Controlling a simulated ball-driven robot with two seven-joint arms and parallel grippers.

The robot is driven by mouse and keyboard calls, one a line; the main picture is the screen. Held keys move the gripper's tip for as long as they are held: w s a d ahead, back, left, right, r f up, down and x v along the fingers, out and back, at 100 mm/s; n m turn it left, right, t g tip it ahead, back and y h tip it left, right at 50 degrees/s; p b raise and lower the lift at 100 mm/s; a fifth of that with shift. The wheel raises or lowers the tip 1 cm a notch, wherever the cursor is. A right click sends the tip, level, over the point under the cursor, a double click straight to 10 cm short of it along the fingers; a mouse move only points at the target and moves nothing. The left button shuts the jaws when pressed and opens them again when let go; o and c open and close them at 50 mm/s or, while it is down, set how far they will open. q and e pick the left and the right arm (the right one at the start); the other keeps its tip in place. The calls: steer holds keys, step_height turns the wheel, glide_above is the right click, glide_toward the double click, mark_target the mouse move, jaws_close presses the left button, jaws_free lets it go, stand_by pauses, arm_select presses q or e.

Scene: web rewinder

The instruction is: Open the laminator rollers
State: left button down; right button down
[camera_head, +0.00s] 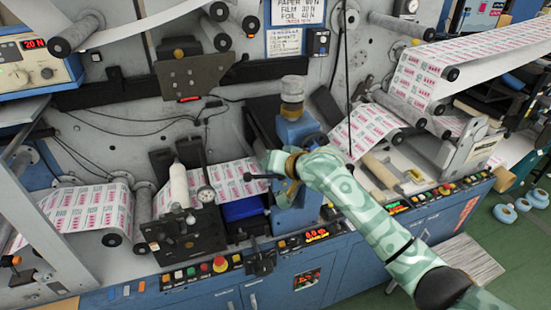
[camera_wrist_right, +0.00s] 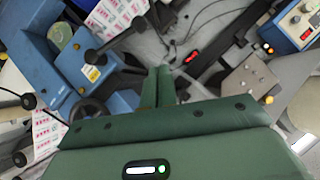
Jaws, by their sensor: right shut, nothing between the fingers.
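The rollers are hard to make out. My left gripper is out of view.
A red stop button (camera_head: 220,264) is on the front panel. A black cable hangs above my right arm.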

steer(key=v, duration=0.3)
steer(key=shift+w, duration=0.1)
steer(key=shift+a, duration=0.2)
